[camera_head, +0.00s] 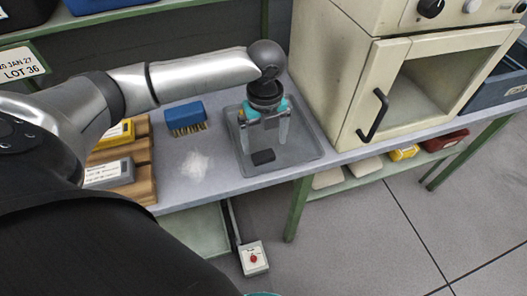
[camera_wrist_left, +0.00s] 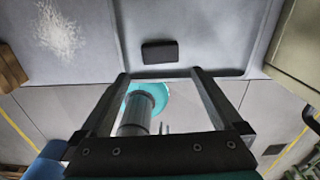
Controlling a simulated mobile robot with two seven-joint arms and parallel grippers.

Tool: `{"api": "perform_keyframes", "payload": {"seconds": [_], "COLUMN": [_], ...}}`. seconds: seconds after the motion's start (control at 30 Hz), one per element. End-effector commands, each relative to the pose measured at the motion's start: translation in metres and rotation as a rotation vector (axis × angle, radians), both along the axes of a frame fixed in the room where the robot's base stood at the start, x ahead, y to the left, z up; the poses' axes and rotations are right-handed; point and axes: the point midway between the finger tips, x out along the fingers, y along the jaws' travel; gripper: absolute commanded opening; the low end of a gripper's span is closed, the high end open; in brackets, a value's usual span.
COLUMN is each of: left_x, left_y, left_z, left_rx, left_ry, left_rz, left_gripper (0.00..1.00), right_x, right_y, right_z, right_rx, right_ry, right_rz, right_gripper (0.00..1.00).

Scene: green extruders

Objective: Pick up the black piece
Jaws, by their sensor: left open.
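The black piece (camera_head: 263,157) is a small dark block lying flat in a shallow grey tray (camera_head: 303,158) on the bench. It also shows in the left wrist view (camera_wrist_left: 160,52), beyond my fingertips and near the middle. My left gripper (camera_head: 265,147) points down over the tray, with its two fingers apart. In the left wrist view my left gripper (camera_wrist_left: 160,75) is open and empty, and the black piece appears apart from the fingers. My right gripper is not in view.
A cream oven-like cabinet (camera_head: 350,75) with a black handle stands right of the tray. Left of it are a blue brush (camera_head: 186,117), a white powder patch (camera_head: 196,164) and a wooden rack (camera_head: 145,165) with boxes. A box with a red button (camera_head: 253,258) hangs below.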

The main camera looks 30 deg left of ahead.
Motion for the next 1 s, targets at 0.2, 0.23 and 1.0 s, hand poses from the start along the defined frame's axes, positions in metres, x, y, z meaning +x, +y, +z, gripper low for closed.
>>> {"api": "perform_keyframes", "payload": {"seconds": [0.2, 0.23, 1.0], "left_x": [0.0, 0.0, 0.0], "left_y": [0.0, 0.0, -0.001], "left_z": [-0.013, -0.015, -0.061], "left_rx": [-0.001, -0.001, 0.001], "left_ry": [-0.001, -0.001, -0.002], "left_rz": [0.001, 0.001, 0.0], "left_gripper": [1.0, 1.0, 0.78], "right_x": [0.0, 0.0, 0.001], "right_y": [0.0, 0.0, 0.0], "right_z": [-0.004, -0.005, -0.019], "right_rx": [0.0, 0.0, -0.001], "right_ry": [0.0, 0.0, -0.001], "right_rz": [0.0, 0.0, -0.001], "right_gripper": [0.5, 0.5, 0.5]}}
